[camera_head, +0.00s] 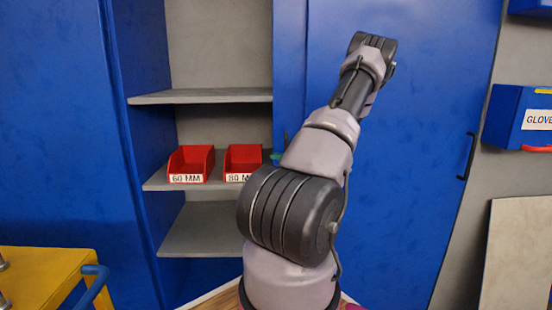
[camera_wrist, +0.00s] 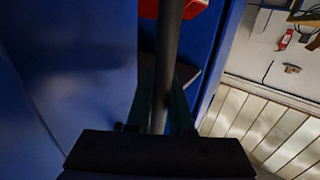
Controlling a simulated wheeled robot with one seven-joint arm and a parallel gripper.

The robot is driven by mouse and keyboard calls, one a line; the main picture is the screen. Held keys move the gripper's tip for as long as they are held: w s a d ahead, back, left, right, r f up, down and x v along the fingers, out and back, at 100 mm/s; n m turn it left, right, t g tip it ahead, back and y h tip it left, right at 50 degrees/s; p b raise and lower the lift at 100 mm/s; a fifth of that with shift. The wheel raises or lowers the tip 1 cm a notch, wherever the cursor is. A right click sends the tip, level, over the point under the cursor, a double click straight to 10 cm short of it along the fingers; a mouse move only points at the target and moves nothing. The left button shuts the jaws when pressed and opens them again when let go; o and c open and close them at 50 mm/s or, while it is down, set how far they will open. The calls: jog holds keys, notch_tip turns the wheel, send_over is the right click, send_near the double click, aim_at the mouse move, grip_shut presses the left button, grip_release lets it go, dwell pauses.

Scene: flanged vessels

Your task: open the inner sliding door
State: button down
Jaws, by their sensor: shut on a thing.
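The blue cabinet stands partly open in the head view. A narrow blue panel strip (camera_head: 289,70) borders the opening, beside the wide blue door panel (camera_head: 430,110); the strip appears to be the inner sliding door, set behind the wide one. In the wrist view, my gripper (camera_wrist: 164,112) is shut on a dark upright handle bar (camera_wrist: 168,45), with a finger on each side. A smooth blue panel (camera_wrist: 70,70) fills the left of that view. In the head view my arm hides most of the gripper and the grip.
Grey shelves (camera_head: 200,97) show in the opening, with red bins labelled 60 MM (camera_head: 190,164) and 80 MM (camera_head: 242,158). The wide panel has a black handle (camera_head: 467,157). A blue glove box (camera_head: 515,115) hangs at right. A yellow cart (camera_head: 40,270) stands at lower left.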

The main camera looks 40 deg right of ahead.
jog(key=shift+f, duration=0.1)
jog(key=c, duration=0.8)
grip_release()
jog(key=v, duration=1)
jog(key=shift+s+d, duration=0.15)
jog(key=shift+s, duration=0.25)
